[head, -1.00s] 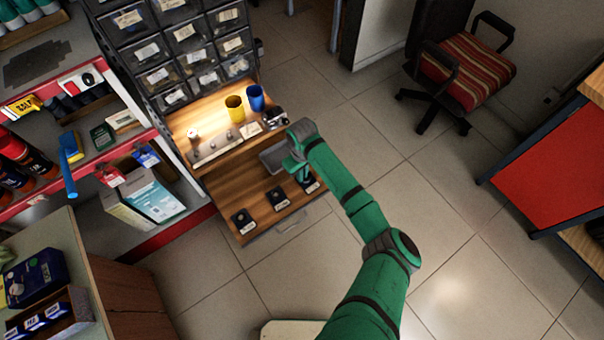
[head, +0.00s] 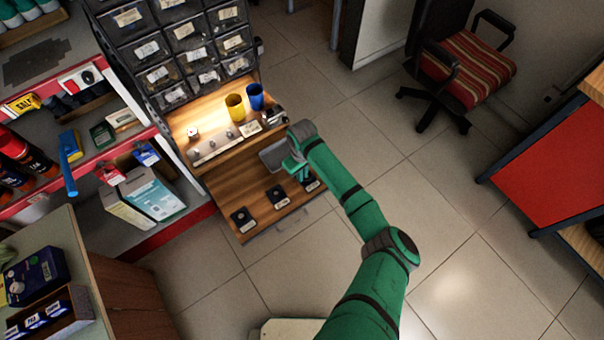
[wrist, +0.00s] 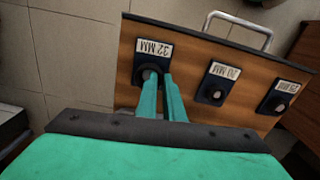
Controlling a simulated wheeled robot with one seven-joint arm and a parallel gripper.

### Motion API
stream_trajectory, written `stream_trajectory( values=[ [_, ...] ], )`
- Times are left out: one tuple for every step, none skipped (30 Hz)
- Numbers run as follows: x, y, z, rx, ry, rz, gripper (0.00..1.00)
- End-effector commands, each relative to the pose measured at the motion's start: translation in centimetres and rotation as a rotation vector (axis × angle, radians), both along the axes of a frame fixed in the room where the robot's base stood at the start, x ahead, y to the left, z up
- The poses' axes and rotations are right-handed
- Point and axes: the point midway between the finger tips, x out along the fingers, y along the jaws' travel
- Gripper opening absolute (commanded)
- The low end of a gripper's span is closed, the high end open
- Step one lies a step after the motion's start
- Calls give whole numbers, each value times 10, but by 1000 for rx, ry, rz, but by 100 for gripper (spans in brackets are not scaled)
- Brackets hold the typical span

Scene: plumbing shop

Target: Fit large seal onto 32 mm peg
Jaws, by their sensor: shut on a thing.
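The 32 mm peg (wrist: 148,74) stands on a black base with an upside-down "32 MM" label, on a wooden board (wrist: 190,62). In the wrist view my gripper (wrist: 159,77) has its green fingers close together right at this peg. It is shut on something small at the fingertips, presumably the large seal. The seal cannot be made out, so whether it is around the peg or above it cannot be told. In the head view my gripper (head: 302,178) is over the right end of the board, partly covering the 32 mm base (head: 311,185).
The 20 mm peg (wrist: 216,90) and another labelled peg (wrist: 279,100) stand to the right in the wrist view. A grey tray (head: 273,156) lies behind the pegs. Yellow (head: 235,108) and blue (head: 255,98) cups stand on the shelf above.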

Motion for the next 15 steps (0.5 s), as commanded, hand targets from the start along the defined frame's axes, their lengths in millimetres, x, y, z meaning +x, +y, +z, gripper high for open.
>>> stream_trajectory(
  values=[
    [0,0,1,0,0,0,0],
    [0,0,1,-1,-1,0,0],
    [0,0,2,-1,-1,0,0],
    [0,0,3,-1,-1,0,0],
    [0,0,4,-1,-1,0,0],
    [0,0,5,-1,-1,0,0],
    [0,0,5,-1,-1,-1,0],
    [0,0,6,-1,0,-1,0],
    [0,0,7,-1,0,-1,0],
    [0,-1,8,-1,0,-1,0],
    [0,-1,9,-1,0,-1,0],
    [0,-1,10,-1,1,0,0],
    [0,-1,11,-1,0,0,0],
    [0,-1,12,-1,1,0,0],
    [0,0,13,0,0,0,0]
  ],
)
